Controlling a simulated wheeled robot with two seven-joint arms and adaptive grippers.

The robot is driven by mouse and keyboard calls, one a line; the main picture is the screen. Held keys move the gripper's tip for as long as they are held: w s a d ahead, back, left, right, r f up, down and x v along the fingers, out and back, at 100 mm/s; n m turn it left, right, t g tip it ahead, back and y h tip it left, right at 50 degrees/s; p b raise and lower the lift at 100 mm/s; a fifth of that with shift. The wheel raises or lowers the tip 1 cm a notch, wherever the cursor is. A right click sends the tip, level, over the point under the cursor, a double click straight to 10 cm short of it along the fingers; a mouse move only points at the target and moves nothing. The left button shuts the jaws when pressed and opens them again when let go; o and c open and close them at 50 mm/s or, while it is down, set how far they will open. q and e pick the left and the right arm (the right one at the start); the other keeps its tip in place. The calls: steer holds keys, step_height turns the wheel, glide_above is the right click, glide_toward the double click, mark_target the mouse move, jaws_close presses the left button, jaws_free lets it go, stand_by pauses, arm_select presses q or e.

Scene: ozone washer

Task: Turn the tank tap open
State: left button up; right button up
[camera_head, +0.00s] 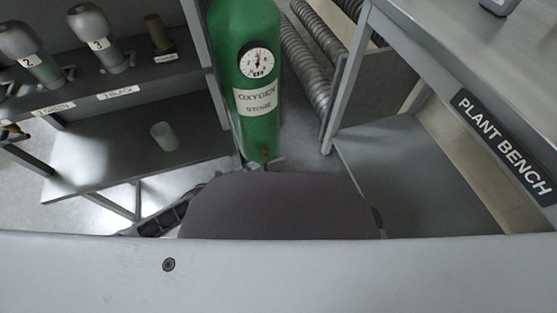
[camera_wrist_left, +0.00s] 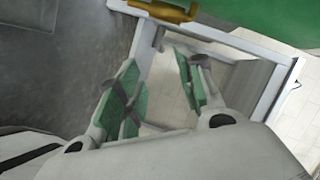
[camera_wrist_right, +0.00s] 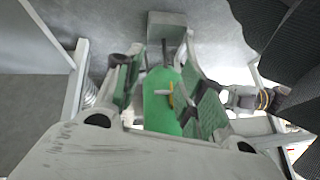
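The green tank (camera_head: 247,60) stands upright in the head view, with a round gauge (camera_head: 257,62) and an "OXYGEN STORE" label. A small brass fitting (camera_head: 265,153), apparently the tap, sits low on its front. In the left wrist view a brass part (camera_wrist_left: 165,9) shows at the top edge, just past my open, empty left gripper (camera_wrist_left: 155,62). The tank (camera_wrist_left: 275,18) fills the top right corner there. In the right wrist view my open, empty right gripper (camera_wrist_right: 165,66) has the tank (camera_wrist_right: 160,112) and a yellow fitting with a pale bar (camera_wrist_right: 171,94) visible beyond its fingers.
A dark shelf (camera_head: 160,72) with numbered grey canisters (camera_head: 95,40) and a lower shelf with a pale cylinder (camera_head: 164,136) stand at left. The plant bench (camera_head: 450,80) stands at right. Ribbed hoses (camera_head: 308,65) lie behind the tank.

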mark_target(274, 162)
arm_select(q)
steer(key=shift+b+x, duration=2.45)
steer(key=shift+x, duration=4)
arm_select(e)
steer(key=shift+t+y, duration=0.5)
steer(key=shift+w+a+f, duration=0.1)
steer(key=shift+a+f, duration=0.1)
steer(key=shift+f, duration=0.75)
steer(key=shift+w+a+f, duration=0.1)
steer(key=shift+a+f, duration=0.05)
steer(key=shift+f, duration=0.75)
steer(key=shift+w+a+f, duration=0.1)
steer(key=shift+a+f, duration=0.1)
steer(key=shift+f, duration=0.75)
arm_select(q)
jaws_close()
arm_select(e)
steer(key=shift+s, duration=0.1)
